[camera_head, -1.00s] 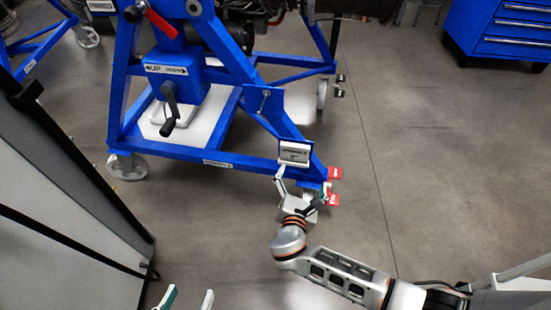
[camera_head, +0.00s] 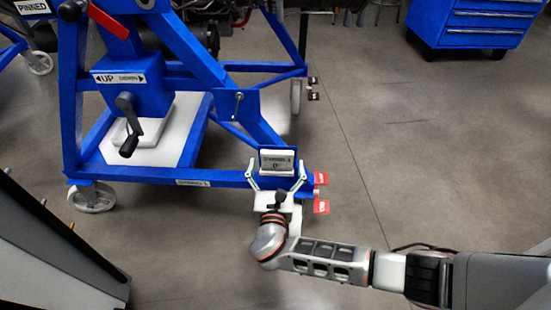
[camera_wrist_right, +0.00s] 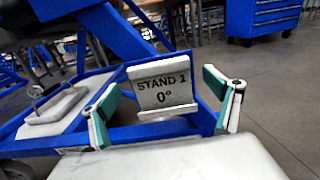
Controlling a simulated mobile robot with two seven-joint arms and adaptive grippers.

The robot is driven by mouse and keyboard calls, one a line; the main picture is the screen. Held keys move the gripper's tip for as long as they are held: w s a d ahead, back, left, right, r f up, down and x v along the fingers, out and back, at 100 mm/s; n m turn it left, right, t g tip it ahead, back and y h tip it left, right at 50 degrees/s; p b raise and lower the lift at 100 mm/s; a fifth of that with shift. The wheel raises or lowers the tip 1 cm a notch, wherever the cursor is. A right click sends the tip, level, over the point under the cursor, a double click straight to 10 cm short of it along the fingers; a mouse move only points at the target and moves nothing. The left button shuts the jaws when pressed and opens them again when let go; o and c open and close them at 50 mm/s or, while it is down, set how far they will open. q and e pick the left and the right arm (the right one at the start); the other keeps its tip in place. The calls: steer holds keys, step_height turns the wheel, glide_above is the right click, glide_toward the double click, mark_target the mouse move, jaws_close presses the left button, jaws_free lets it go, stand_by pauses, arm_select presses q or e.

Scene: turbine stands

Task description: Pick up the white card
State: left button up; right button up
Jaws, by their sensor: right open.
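The white card (camera_head: 278,162) sits upright in a blue holder at the front corner of the blue stand (camera_head: 150,176). In the wrist view the white card (camera_wrist_right: 161,95) faces me and reads "STAND 1 0°". My right gripper (camera_head: 276,173) is open, with one finger toward each side of the card. The wrist view shows gaps between the card and the fingers of the right gripper (camera_wrist_right: 163,100), which have green pads. My left gripper is out of view.
Red tags (camera_head: 321,206) stick out beside the stand's corner. A caster wheel (camera_head: 93,197) stands at its left end. A blue drawer cabinet (camera_head: 480,24) is at the back right. The floor to the right is clear.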

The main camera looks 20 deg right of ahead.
steer(key=shift+w+d+r, duration=0.1)
steer(key=shift+w+d, duration=0.1)
steer(key=shift+w, duration=0.25)
steer(key=c, duration=1.1)
